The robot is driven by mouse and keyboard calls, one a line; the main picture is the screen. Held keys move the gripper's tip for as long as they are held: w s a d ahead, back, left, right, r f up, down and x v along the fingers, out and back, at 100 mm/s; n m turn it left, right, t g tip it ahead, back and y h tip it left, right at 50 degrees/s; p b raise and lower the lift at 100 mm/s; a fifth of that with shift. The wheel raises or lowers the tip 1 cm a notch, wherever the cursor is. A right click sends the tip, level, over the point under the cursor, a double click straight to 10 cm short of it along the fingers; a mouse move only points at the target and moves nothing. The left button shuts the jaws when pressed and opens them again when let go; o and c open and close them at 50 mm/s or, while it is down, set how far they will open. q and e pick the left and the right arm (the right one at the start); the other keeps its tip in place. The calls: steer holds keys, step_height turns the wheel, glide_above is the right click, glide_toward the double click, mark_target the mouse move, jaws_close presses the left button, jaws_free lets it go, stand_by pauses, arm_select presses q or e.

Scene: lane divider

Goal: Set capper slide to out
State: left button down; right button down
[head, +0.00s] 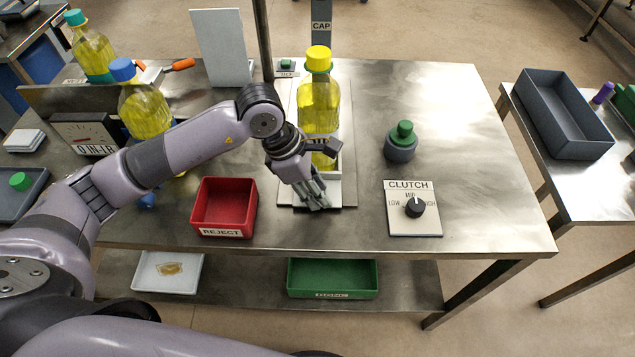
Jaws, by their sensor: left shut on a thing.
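The capper slide (334,190) is a pale tray in a grey track under the CAP sign (321,26). A bottle of yellow liquid with a yellow cap (319,95) stands upright at the slide, partly hidden low down by my arm. My left gripper (318,201) reaches down to the front end of the slide and is shut on it; the fingers hide the part they grip. My right gripper is not in view.
A red REJECT bin (224,207) stands just left of the slide. A blue-capped bottle (143,100) stands behind my left arm. Bare table lies right of the slide.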

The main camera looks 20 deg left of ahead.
arm_select(q)
steer(key=shift+s+d, duration=0.3)
steer(key=shift+s, duration=0.65)
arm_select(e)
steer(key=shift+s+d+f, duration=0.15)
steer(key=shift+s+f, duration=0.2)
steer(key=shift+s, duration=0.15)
arm_select(q)
steer(key=c, duration=1.3)
jaws_free()
steer(key=shift+s, duration=0.1)
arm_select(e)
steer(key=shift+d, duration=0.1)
arm_select(q)
steer(key=shift+a+r, duration=0.1)
steer(key=shift+r, duration=0.15)
steer(key=v, duration=1.1)
steer(key=shift+a+r, duration=0.2)
steer(key=shift+r, duration=0.05)
